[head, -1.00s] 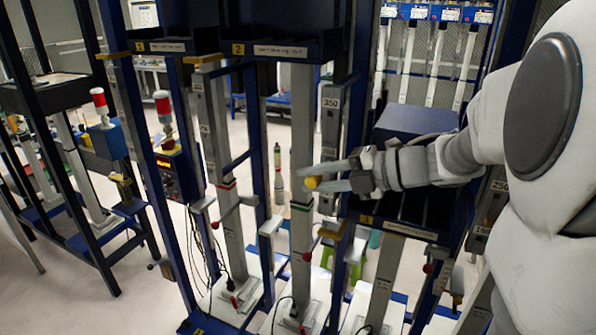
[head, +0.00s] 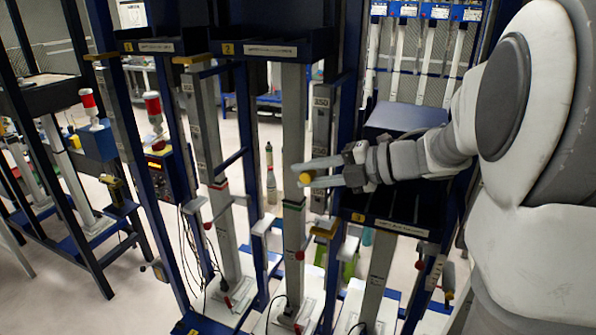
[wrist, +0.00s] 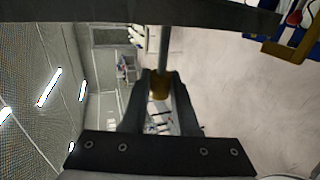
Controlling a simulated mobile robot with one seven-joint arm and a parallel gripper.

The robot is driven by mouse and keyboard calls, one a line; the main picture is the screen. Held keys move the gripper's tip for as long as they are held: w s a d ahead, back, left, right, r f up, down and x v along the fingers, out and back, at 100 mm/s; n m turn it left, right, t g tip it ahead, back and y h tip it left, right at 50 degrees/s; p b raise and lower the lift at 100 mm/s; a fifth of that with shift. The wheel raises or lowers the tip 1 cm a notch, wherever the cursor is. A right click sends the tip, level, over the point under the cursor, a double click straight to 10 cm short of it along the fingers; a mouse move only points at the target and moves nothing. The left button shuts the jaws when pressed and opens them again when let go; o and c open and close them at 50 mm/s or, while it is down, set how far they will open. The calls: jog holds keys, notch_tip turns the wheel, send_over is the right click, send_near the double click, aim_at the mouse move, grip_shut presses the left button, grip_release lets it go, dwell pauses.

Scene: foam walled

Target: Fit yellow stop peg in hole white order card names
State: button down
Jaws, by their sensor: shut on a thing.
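My gripper (head: 318,174) is shut on the yellow stop peg (head: 305,177) and holds it level in the air, by a tall grey post (head: 292,140). In the head view the peg's round yellow end shows at the fingertips. In the wrist view the peg (wrist: 160,84) sits between both fingers, with a thin grey rod running up from it. I cannot tell whether the peg touches the post. A grey post plate behind bears the mark 350 (head: 321,102). I cannot make out any hole or a white order card with readable text.
Numbered dark trays with white label strips are on the blue rack: tray 1 (head: 155,47), tray 2 (head: 270,50), tray 3 (head: 390,226). Blue uprights (head: 250,150) stand close around my gripper. A red-topped lamp (head: 153,105) is at left. Open floor (head: 70,290) lies at lower left.

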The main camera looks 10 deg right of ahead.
jog(key=shift+w+d, duration=0.5)
jog(key=shift+w, duration=0.2)
jog(key=c, duration=0.6)
grip_release()
jog(key=b+v, duration=0.2)
jog(key=v, duration=1)
